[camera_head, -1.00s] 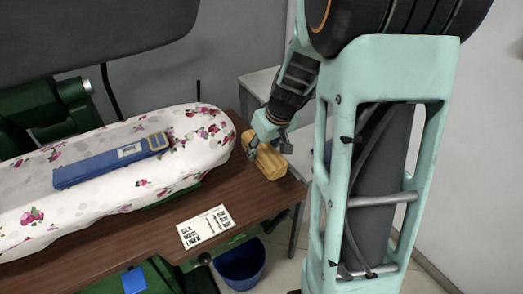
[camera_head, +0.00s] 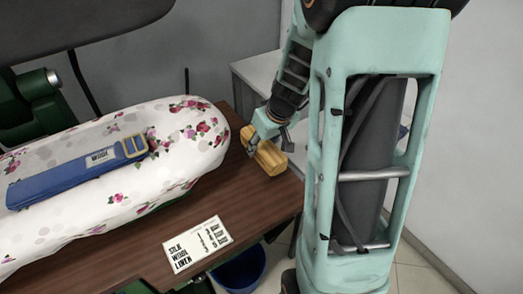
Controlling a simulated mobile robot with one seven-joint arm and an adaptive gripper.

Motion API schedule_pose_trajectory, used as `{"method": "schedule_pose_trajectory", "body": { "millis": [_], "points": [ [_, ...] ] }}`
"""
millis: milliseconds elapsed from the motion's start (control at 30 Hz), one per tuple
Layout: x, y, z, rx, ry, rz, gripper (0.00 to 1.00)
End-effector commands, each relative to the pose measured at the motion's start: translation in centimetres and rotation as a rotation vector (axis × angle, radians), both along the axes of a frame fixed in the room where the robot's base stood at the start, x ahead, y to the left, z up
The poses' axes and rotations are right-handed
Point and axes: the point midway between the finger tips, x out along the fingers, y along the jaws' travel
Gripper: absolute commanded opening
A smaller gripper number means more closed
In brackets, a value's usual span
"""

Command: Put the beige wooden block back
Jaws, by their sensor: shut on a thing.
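The beige wooden block (camera_head: 272,161) is at the right end of the brown wooden table, beyond the rounded end of the padded board. My gripper (camera_head: 257,148) is shut on the block from above, with its fingers around the block's left part. The block lies at a slant, its near end to the lower right. I cannot tell whether its underside touches the table or is slightly above it. My arm comes in from the upper right.
A flowered padded board (camera_head: 190,165) fills the left of the table (camera_head: 262,210) and bears a blue case (camera_head: 75,175). A white printed card (camera_head: 197,244) lies near the table's front edge. A blue bin (camera_head: 240,268) stands below. A light grey surface (camera_head: 260,75) is behind.

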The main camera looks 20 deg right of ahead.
Motion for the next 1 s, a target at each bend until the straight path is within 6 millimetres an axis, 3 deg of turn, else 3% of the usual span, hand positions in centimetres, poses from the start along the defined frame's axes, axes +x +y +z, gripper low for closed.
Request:
{"method": "schedule_pose_trajectory", "body": {
  "millis": [200,667,700,833,1000],
  "points": [
    [-0.6,0.0,-3.2,-0.001,0.000,-0.001,0.24],
    [-0.6,0.0,-3.6,-0.001,-0.001,0.000,0.24],
    [-0.7,0.0,-3.5,0.000,0.000,-0.001,0.46],
    [-0.7,0.0,-3.5,0.000,0.000,-0.001,0.60],
    [-0.7,0.0,-3.5,0.000,0.000,-0.001,0.60]
  ]
}}
